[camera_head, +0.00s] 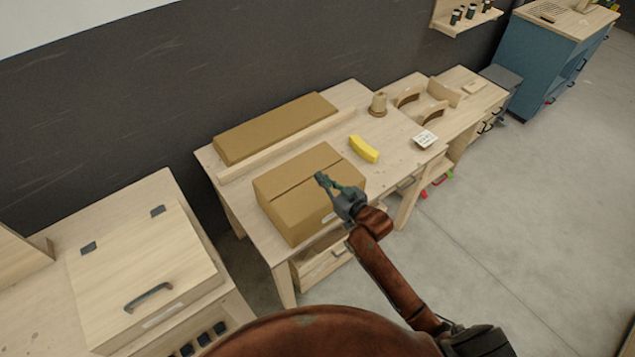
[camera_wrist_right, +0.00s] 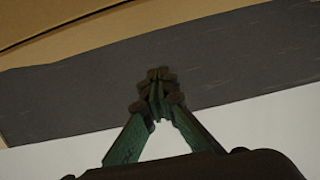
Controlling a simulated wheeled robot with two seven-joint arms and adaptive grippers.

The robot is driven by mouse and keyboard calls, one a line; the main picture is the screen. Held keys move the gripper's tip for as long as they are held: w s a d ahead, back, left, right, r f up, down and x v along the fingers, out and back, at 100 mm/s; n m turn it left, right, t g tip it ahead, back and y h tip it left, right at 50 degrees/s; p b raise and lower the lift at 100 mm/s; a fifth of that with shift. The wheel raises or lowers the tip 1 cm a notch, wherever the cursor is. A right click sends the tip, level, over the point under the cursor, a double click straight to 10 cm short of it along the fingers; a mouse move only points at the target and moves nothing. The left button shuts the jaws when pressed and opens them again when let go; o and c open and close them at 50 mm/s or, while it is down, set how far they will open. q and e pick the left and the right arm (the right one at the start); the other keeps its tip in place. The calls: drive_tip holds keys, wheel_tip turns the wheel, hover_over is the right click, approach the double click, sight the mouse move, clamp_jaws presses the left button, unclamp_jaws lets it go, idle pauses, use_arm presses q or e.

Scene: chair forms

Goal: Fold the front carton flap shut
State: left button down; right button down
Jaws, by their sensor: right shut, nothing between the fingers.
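The brown carton (camera_head: 290,205) stands on the light wooden table. Its two top flaps lie flat or nearly flat, with a thin dark seam between them. The front flap (camera_head: 313,189) is the half nearer me; I cannot tell whether it is fully down. My right gripper (camera_head: 321,178) is shut and empty, with its fingertips over the right part of the carton top near the seam. I cannot tell whether they touch it. In the right wrist view the shut fingers (camera_wrist_right: 158,80) show below a strip of cardboard (camera_wrist_right: 70,25). My left gripper is out of view.
A long flat brown box (camera_head: 275,127) lies behind a wooden strip at the table's back. A yellow curved piece (camera_head: 364,149) and a spool (camera_head: 378,104) are right of the carton. A wooden cabinet with a black handle (camera_head: 148,297) stands at left.

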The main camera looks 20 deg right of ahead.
sight(318, 186)
drive_tip(key=shift+x, duration=1.1)
wheel_tip(318, 186, down, 3)
drive_tip(key=shift+w+r, duration=0.1)
drive_tip(key=shift+r, duration=0.1)
drive_tip(key=shift+f, duration=0.7)
